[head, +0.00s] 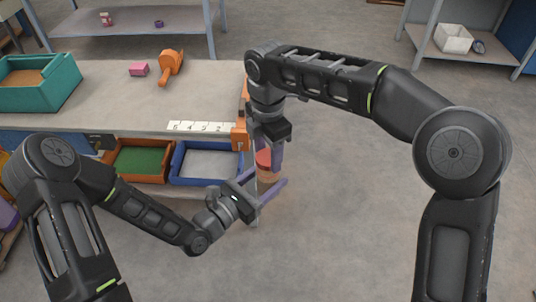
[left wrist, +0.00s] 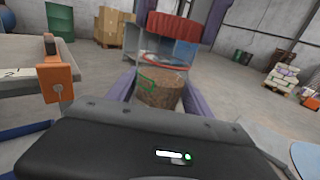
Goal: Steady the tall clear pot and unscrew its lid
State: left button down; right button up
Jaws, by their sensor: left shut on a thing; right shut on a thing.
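The tall clear pot (left wrist: 170,78) stands upright between the two purple fingers of my left gripper (head: 269,176), which is shut on it. Brown contents (left wrist: 160,92) fill its lower part, and a thin red line crosses the clear wall. The ribbed red lid (left wrist: 175,27) is at the top of the pot; in the head view the lid (head: 264,158) is partly hidden by my right gripper. My right gripper (head: 266,154) reaches down from above and is shut on the lid. Whether the lid has turned cannot be told.
The workbench (head: 110,108) is left of the pot, with an orange bracket (head: 240,137) at its near right corner and a number strip (head: 202,127) along the edge. Orange and blue trays (head: 178,168) sit below.

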jog(key=shift+r, duration=0.15)
jog(key=shift+r, duration=1.95)
